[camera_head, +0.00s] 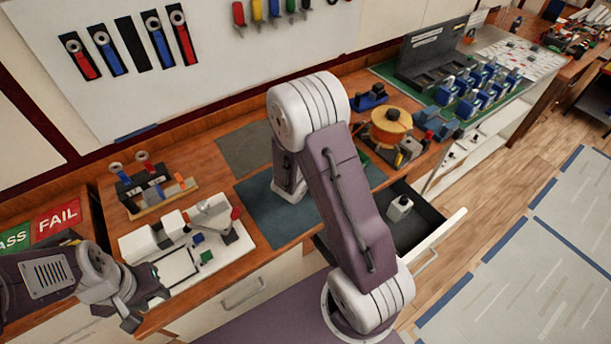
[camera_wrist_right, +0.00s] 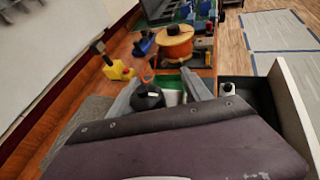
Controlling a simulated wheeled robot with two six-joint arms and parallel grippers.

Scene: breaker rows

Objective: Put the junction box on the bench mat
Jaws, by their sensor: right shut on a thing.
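My right gripper (camera_wrist_right: 157,92) is shut on a dark rounded thing (camera_wrist_right: 149,98) with a small white mark. Whether this is the junction box I cannot tell. In the head view my right arm hides this gripper. The blue-green bench mat (camera_head: 262,217) lies on the bench, partly behind my right arm. A small light-grey box with a dark top (camera_head: 399,208) sits in the open drawer. It also shows in the right wrist view (camera_wrist_right: 228,89). My left gripper (camera_head: 148,308) looks open and empty, near the front left of the bench.
The open drawer (camera_head: 430,238) juts out at the bench's right. An orange spool (camera_head: 390,128) stands behind it. A white fixture board (camera_head: 240,238) lies left of the mat. A grey mat (camera_head: 245,150) lies behind. A yellow thing (camera_wrist_right: 117,70) stands beyond my right gripper.

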